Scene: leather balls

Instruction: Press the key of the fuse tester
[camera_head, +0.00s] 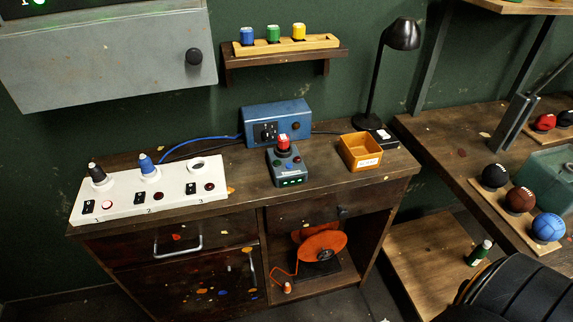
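The fuse tester appears to be the small grey-blue device (287,168) on the wooden desk, right of the white panel. A red-topped fuse (284,143) stands upright in its top. Its sloped front has small round buttons and a green-lit strip (292,182) near the bottom edge. Which of these is the key is too small to tell. Neither of my grippers is in view, and nothing touches the tester.
A white panel (125,207) with numbered sockets lies left on the desk (235,208). A blue box (290,116) stands behind the tester, an orange-brown bin (361,151) and a black lamp (403,35) to its right. A shelf (275,59) above holds coloured fuses. Balls lie far right.

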